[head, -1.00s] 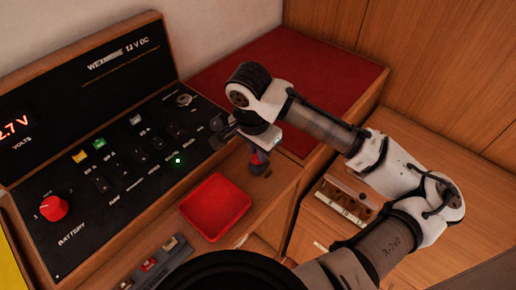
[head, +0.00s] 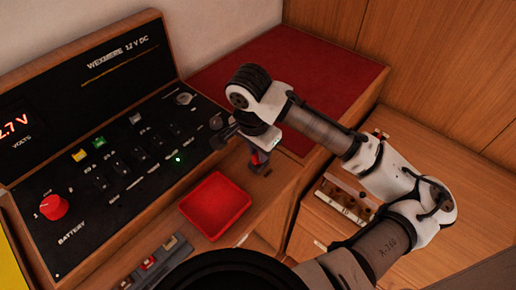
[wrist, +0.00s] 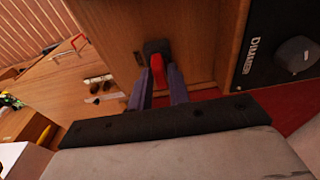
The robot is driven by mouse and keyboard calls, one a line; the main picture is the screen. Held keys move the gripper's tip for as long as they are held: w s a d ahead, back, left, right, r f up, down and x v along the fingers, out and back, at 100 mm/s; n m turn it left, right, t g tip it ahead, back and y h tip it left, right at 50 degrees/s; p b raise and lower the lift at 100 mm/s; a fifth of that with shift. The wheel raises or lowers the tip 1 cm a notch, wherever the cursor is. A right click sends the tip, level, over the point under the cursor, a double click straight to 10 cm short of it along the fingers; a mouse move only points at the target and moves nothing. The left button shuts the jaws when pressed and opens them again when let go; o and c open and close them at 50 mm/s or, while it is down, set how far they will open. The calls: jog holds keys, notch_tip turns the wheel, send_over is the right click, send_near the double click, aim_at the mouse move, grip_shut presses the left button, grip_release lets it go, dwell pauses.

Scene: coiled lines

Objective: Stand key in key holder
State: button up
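The key shows as a red grip (wrist: 157,68) between the two fingertips of my gripper (wrist: 158,72) in the wrist view. The fingers lie close against its sides and look shut on it. In the head view the red grip (head: 260,157) shows under my gripper, at the wooden ledge. A dark block (wrist: 156,46), probably the key holder, is right at the red grip. The key's lower part is hidden, and I cannot tell whether it is seated in the block or just above it.
A red tray (head: 215,204) lies on the ledge to the left. The black switch panel (head: 120,165) with its red knob (head: 54,207) stands at the left. A red-topped surface (head: 320,85) lies behind my gripper.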

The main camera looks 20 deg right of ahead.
jog(key=o, duration=0.3)
jog(key=shift+o, duration=0.2)
jog(key=shift+r, duration=0.1)
notch_tip(320, 180, up, 14)
jog(key=a, duration=0.1)
jog(key=shift+s+a+f+b, duration=0.15)
jog(key=shift+s+f+b, duration=0.05)
jog(key=shift+s+b, duration=0.2)
